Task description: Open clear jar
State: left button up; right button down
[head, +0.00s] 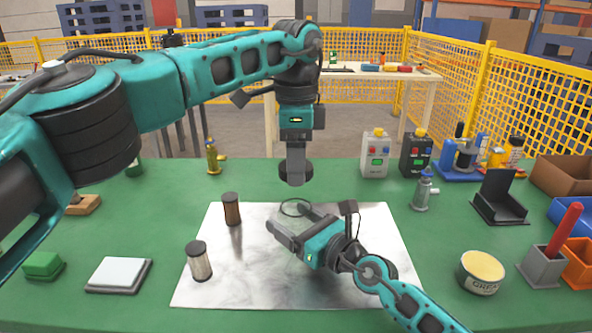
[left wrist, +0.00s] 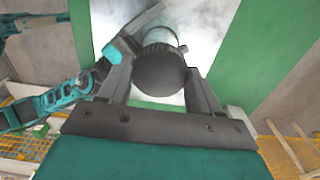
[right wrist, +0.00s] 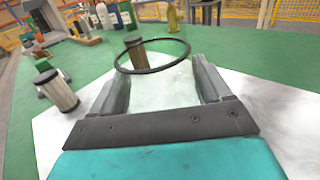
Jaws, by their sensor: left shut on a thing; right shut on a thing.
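The clear jar (head: 296,208) stands on the metal sheet, see-through with a dark ring at its mouth. The right wrist view shows its glassy body (right wrist: 160,92) between the fingers and its uncovered mouth. My right gripper (head: 283,229) is shut on the jar from the side. My left gripper (head: 296,174) points down above it, shut on the round black lid (head: 306,171). The lid is apart from the jar, with a gap below it. In the left wrist view the lid (left wrist: 160,69) hides part of the jar.
A brown jar (head: 231,210) and a pale, dark-capped jar (head: 199,262) stand left on the metal sheet (head: 240,292). A grease tin (head: 481,272), a small grey-blue bottle (head: 422,191) and a black holder (head: 500,200) stand right. The front of the sheet is clear.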

grip_release()
